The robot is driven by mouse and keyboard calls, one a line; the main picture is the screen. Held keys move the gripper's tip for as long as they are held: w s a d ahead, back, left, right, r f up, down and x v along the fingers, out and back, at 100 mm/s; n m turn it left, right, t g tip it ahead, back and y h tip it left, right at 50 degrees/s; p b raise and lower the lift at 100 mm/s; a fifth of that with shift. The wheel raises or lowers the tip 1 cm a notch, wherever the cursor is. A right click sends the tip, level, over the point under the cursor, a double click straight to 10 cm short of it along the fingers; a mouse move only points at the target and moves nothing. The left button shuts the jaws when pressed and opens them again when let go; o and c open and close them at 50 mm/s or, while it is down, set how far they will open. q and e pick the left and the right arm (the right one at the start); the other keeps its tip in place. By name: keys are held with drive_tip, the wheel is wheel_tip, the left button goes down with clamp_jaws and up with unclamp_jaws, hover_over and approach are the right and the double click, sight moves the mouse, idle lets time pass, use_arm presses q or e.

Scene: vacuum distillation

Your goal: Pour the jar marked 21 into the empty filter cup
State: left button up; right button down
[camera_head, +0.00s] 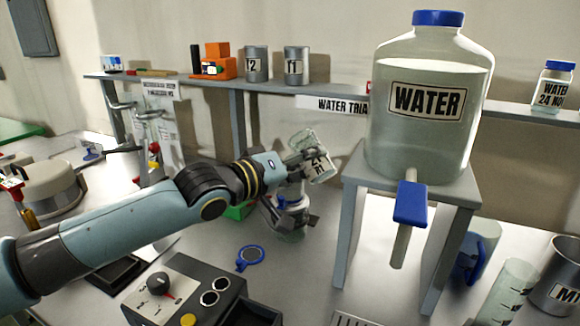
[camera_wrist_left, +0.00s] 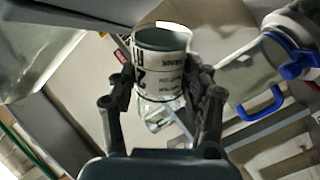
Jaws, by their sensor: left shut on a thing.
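A glass jar with a white label reading 21 (camera_head: 319,166) is in my left gripper (camera_head: 296,166), which is shut on it. It is held tilted, above and beside the glassware on the table. In the left wrist view the jar (camera_wrist_left: 162,68) sits between the two dark fingers of the left gripper (camera_wrist_left: 165,95). Clear glassware with a blue part (camera_head: 291,216) stands just below the gripper; I cannot tell whether it is the filter cup. My right gripper is in neither view.
A large WATER bottle (camera_head: 425,130) with a blue tap (camera_head: 411,203) stands on a grey stand (camera_head: 355,178) to the right. A control box with knobs (camera_head: 180,294) is in front. A shelf (camera_head: 340,93) with cans runs behind. A blue round-ended item (camera_head: 250,256) lies on the table.

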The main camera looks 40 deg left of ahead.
use_arm(q)
drive_tip(key=shift+d+f+n+h+b, duration=0.1)
drive_tip(key=shift+f+n+h+b, duration=0.25)
drive_tip(key=shift+n+b, duration=0.7)
idle(0.6)
drive_tip(key=shift+r+n, duration=0.45)
drive_tip(key=shift+n, duration=0.4)
idle(0.8)
drive_tip(key=shift+w+a+r+n+g+p, duration=0.15)
drive_tip(key=shift+a+r+n+p, duration=0.2)
drive_tip(key=shift+n+p, duration=0.3)
drive_tip(key=shift+s+a+r+n+g+p, duration=0.15)
drive_tip(key=shift+a+r+n+p, duration=0.25)
drive_tip(key=shift+p, duration=0.35)
idle(1.6)
drive_tip(key=shift+w+r+n+h, duration=0.1)
drive_tip(key=shift+w+n+h, duration=0.05)
drive_tip(key=shift+n+h, duration=0.25)
idle(0.4)
drive_tip(key=shift+n, duration=0.25)
